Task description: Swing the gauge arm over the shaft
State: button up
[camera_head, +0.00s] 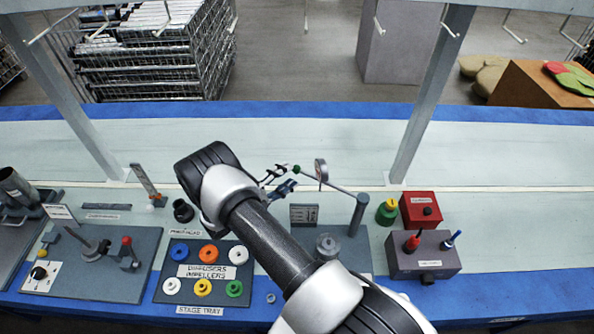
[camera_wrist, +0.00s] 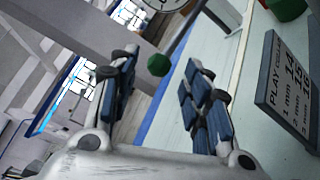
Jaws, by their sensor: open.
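The gauge arm (camera_head: 342,189) is a thin rod reaching up and left from a grey post (camera_head: 359,214). It carries a round dial (camera_head: 321,171) and ends in a green knob (camera_head: 296,169). In the wrist view the green knob (camera_wrist: 158,64) shows between the fingertips, the dial (camera_wrist: 165,3) cut off above it. My gripper (camera_head: 281,179) is open and empty, its blue-padded fingers just left of the knob; I cannot tell whether they touch it. A grey round part (camera_head: 327,246) sits on the base plate below the arm; the shaft is not clearly visible.
A play collars sign (camera_head: 304,214) stands below the gripper. The stage tray (camera_head: 205,311) holds several coloured rings. Right of the post are a green-yellow part (camera_head: 387,211), a red box (camera_head: 420,210) and a dark box (camera_head: 424,255). The pale bench behind is clear.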

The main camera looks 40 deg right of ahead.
aim_at(297, 169)
jog(key=d, duration=0.5)
jog(key=shift+w, duration=0.25)
jog(key=shift+c, duration=0.5)
grip_shut()
